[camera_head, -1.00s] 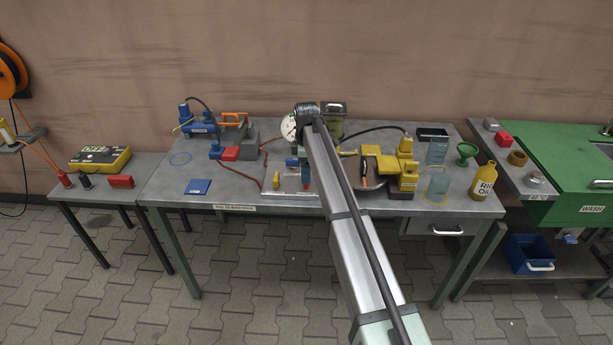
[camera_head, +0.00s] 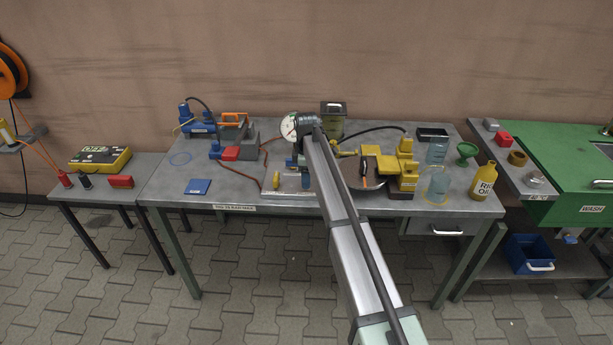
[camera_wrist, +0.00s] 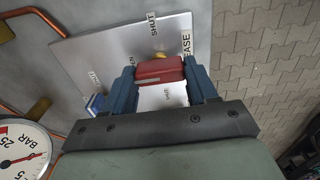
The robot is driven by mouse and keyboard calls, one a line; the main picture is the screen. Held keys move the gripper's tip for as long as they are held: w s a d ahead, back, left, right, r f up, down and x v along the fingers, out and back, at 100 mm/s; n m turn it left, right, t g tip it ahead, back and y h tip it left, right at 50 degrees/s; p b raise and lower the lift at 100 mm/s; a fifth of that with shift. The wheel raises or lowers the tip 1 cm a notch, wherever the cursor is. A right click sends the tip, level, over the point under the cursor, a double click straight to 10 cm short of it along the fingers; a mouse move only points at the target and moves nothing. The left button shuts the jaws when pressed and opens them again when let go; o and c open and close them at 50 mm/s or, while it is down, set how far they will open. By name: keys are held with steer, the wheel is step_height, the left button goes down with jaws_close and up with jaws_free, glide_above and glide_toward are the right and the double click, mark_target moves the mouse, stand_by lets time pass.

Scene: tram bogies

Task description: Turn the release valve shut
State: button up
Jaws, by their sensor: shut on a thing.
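In the wrist view, a red block-shaped handle (camera_wrist: 160,71) sits between the two blue fingers of my gripper (camera_wrist: 160,64), which is shut on it. A small yellow part shows just beyond the handle. The valve body under the handle is hidden. In the head view my arm covers most of the gripper and the handle.
A round pressure gauge (camera_head: 290,125) stands close to my wrist; it also shows in the wrist view (camera_wrist: 20,155). A yellow pump-like tool (camera_head: 402,172) and a clear container (camera_head: 437,182) stand to the right. The bench is bare around a blue pad (camera_head: 198,187) on the left.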

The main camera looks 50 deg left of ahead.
steer(key=c, duration=0.5)
steer(key=shift+o, duration=0.2)
steer(key=shift+m, duration=0.3)
steer(key=m, duration=0.3)
steer(key=shift+m, duration=0.3)
steer(key=m, duration=0.3)
steer(key=shift+m, duration=0.3)
steer(key=m, duration=1)
